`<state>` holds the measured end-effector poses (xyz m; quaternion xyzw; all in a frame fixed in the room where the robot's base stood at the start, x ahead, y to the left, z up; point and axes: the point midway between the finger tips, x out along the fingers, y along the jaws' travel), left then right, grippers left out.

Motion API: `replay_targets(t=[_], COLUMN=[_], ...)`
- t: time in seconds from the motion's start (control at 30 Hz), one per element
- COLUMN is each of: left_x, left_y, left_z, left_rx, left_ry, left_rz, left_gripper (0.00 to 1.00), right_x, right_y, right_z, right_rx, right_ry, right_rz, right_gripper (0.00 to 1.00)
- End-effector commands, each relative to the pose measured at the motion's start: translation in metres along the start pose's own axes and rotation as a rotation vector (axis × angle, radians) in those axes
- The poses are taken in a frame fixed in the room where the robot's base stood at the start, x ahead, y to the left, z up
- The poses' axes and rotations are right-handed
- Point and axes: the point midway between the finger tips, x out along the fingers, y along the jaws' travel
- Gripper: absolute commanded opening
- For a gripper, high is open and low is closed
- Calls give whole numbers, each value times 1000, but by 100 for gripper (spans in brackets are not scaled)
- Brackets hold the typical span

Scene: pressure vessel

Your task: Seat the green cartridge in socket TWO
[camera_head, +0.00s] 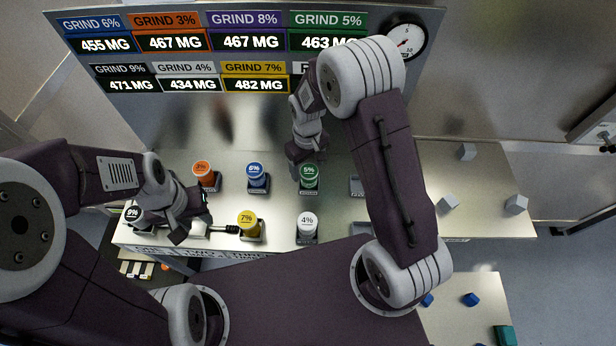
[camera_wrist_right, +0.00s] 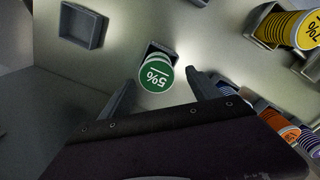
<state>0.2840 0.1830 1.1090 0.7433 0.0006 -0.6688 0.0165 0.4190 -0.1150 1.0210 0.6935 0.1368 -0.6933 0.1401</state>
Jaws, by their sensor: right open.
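The green cartridge (camera_head: 310,172), marked 5%, stands in a dark holder in the back row of the bench. It also shows in the right wrist view (camera_wrist_right: 155,77), between the finger directions and just beyond the tips. My right gripper (camera_head: 299,157) is open and empty, just behind and left of the green cartridge; its fingers (camera_wrist_right: 165,92) do not grip it. My left gripper (camera_head: 192,226) is at the front left, beside a white part with a black handle (camera_head: 224,229); I cannot tell whether it holds it. The front-edge label reading TWO (camera_head: 195,253) is partly visible; its socket is hidden by my left gripper.
Orange (camera_head: 203,169) and blue (camera_head: 256,172) cartridges stand left of the green one. Yellow (camera_head: 248,219) and white (camera_head: 308,222) cartridges stand in front; a black one (camera_head: 132,214) is far left. An empty holder (camera_wrist_right: 83,25) shows. Grey blocks (camera_head: 449,201) lie right.

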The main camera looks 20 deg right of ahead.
Motion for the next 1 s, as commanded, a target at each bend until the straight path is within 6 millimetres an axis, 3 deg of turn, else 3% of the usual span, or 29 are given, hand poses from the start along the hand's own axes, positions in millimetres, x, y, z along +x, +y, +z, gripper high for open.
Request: replay_targets(t=[0.23, 0.5, 0.73, 1.0], left_x=[-8, -21, -20, -20], left_y=[0, 0, 0, 0], left_z=[-1, -2, -2, -2], left_rx=[0, 0, 0, 0], left_ry=[0, 0, 0, 0], left_rz=[0, 0, 0, 0], left_gripper=[36, 36, 36, 36], right_x=[14, 56, 59, 59], right_y=[0, -1, 0, 0], right_z=[2, 3, 2, 2], right_rx=[1, 1, 1, 1], right_ry=[-4, -1, 1, 1], right_rz=[-1, 0, 0, 0], right_gripper=[72, 72, 72, 0])
